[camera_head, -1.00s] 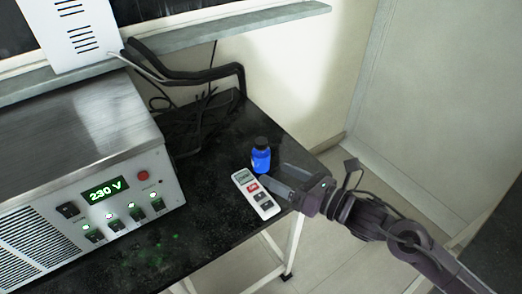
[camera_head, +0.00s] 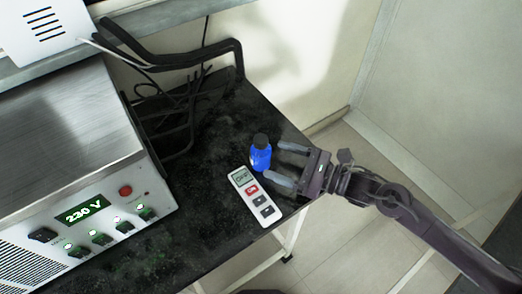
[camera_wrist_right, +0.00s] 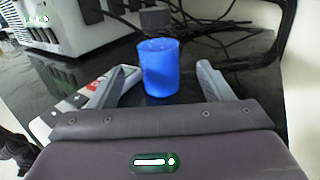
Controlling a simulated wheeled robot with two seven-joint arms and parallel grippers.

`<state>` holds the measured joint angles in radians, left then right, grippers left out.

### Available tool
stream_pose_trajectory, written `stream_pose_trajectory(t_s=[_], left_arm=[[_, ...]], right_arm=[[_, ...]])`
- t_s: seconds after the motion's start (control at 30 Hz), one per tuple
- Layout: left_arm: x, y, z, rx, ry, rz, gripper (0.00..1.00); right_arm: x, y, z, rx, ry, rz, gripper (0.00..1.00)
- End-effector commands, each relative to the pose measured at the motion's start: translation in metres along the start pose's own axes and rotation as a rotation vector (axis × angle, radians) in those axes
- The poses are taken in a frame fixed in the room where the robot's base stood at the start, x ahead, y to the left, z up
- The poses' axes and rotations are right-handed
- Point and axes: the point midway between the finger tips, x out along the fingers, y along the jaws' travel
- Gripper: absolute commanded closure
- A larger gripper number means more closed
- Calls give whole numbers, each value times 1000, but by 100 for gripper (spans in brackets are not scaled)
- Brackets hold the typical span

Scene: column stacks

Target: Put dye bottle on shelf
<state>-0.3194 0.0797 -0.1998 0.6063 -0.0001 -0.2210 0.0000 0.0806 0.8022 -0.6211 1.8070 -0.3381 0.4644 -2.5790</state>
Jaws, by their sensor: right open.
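The dye bottle (camera_head: 260,157) is blue with a dark cap and stands upright on the black tabletop near its right end. In the right wrist view the bottle (camera_wrist_right: 159,68) stands between and just beyond the two fingertips, its dark cap at the top. My right gripper (camera_head: 280,163) comes in from the right and is open. Its fingers point at the bottle, and nothing is held in it. The right gripper also fills the bottom of the right wrist view (camera_wrist_right: 164,80). I cannot tell whether a finger touches the bottle. My left gripper is not in view.
A white remote-like device (camera_head: 254,196) lies beside the bottle, close to my lower finger. A metal power unit (camera_head: 75,170) reading 230 V stands at left. Black cables (camera_head: 180,100) lie behind. A grey ledge (camera_head: 165,17) runs along the wall. The black table (camera_head: 215,185) has bare room left of the device.

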Motion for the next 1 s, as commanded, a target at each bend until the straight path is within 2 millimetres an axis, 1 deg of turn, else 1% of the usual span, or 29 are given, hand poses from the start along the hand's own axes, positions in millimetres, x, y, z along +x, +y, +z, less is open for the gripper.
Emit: stream_pose_trajectory(t_s=[0.03, 0.17, 0.23, 0.3, 0.4, 0.53, 0.63, 0.87, 1.0], left_arm=[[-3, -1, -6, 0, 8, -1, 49], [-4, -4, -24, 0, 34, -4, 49], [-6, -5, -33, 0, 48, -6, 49], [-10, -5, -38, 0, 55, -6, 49], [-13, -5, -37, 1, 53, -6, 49], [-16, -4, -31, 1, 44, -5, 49], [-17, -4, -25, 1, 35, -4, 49], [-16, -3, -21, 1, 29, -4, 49], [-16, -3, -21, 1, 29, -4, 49]], right_arm=[[8, 0, 3, 1, -3, 1, 27], [15, 0, 2, 1, -1, 0, 27], [21, 1, 3, 2, -2, 1, 27], [32, 0, 4, 2, -4, 1, 27], [50, 0, 5, 2, -4, 1, 27], [66, 0, 3, 3, -2, 1, 27], [72, 1, 2, 1, 0, 2, 27], [72, 1, 1, 1, 1, 1, 27], [72, 1, 2, 1, 0, 1, 45]])
